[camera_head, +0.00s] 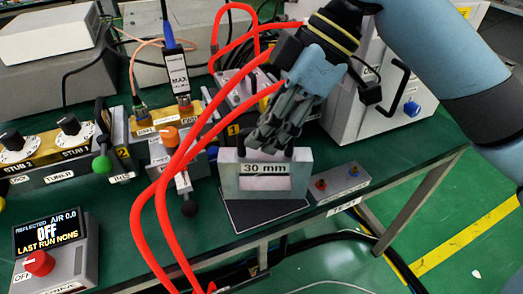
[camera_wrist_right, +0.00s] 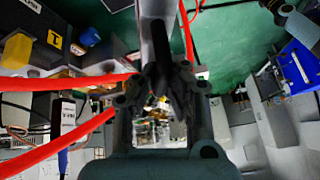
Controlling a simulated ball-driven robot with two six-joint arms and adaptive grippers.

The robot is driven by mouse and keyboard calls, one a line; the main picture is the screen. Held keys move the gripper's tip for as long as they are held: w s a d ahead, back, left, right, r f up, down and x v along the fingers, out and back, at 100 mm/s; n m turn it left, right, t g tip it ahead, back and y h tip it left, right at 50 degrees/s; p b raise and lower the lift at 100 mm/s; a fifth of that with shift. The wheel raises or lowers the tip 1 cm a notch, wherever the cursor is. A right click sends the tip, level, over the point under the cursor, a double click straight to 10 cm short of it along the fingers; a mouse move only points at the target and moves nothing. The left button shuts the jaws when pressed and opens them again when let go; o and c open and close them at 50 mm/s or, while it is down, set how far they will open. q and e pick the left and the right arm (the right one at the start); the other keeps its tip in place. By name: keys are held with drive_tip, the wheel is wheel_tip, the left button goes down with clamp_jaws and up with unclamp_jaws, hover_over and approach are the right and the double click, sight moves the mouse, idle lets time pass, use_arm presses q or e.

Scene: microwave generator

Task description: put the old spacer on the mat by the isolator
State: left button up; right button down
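Which nearby unit is the isolator is not clear. My left gripper is not in view.
Red hoses (camera_head: 163,190) loop left of the spacer. The tuner (camera_head: 70,155) and a display box (camera_head: 52,250) are left. The table's front edge is close below the mat.

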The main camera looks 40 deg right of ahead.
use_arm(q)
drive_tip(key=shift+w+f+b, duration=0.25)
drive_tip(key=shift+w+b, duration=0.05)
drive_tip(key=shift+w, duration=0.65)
use_arm(e)
drive_tip(key=w+d+f, duration=0.2)
drive_tip(key=w+f, duration=0.1)
drive_tip(key=f, duration=0.3)
drive_tip(key=shift+w+f, duration=0.2)
drive_tip(key=shift+w, duration=0.1)
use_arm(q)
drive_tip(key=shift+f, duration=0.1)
use_arm(e)
drive_tip(key=shift+f, duration=0.2)
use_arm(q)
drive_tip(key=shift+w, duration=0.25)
use_arm(e)
drive_tip(key=c, duration=1.5)
unclamp_jaws()
drive_tip(key=shift+s, duration=0.1)
use_arm(q)
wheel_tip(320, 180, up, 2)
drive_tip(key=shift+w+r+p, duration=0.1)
drive_tip(key=shift+p, duration=0.85)
use_arm(e)
drive_tip(key=v, duration=1.2)
drive_tip(key=shift+r, duration=0.2)
